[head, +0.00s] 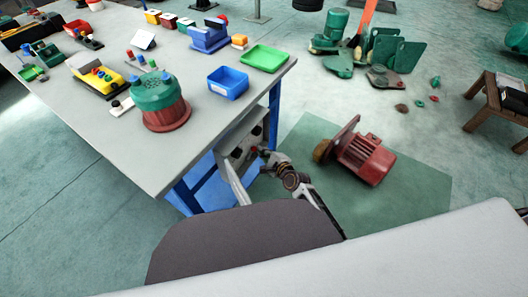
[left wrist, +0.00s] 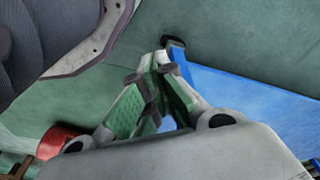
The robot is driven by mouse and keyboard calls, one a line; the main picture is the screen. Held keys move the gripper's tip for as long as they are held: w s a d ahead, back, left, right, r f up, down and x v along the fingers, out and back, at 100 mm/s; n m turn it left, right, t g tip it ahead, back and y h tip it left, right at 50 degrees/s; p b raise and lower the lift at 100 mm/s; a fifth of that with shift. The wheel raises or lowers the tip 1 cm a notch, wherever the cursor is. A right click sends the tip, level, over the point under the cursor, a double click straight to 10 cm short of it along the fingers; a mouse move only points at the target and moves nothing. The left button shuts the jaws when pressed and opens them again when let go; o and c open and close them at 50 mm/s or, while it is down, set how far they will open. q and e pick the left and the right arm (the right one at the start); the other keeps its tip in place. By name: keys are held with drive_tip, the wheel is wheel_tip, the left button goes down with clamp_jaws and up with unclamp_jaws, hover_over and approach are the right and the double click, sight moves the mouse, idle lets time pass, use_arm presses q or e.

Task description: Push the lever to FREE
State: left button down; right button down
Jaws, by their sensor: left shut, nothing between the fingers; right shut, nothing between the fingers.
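A grey control box (head: 247,132) is fixed under the table's right end in the head view. Dark round parts and a small red part (head: 237,153) show on its face. I cannot make out the lever or the FREE marking at this size. My right gripper (head: 264,154) is at the box's lower right, close to its face; I cannot tell whether it touches. Its fingers are small here and look shut and empty. My left gripper (left wrist: 163,66) shows in the left wrist view, its green-padded fingers together at the tips with nothing between them.
The grey table (head: 165,165) holds a green-and-red hoist part (head: 158,100), a blue tray (head: 228,83) and a green tray (head: 264,58). A red motor (head: 363,158) lies on the green floor mat (head: 420,190). A wooden stool (head: 495,108) stands at right.

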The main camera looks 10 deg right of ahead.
use_arm(q)
drive_tip(key=shift+w, duration=0.1)
drive_tip(key=shift+w+r, duration=0.15)
drive_tip(key=shift+r, duration=0.35)
use_arm(e)
drive_tip(key=shift+s+a+r+n+t, duration=0.1)
drive_tip(key=shift+r+n+t, duration=0.25)
drive_tip(key=shift+n, duration=0.15)
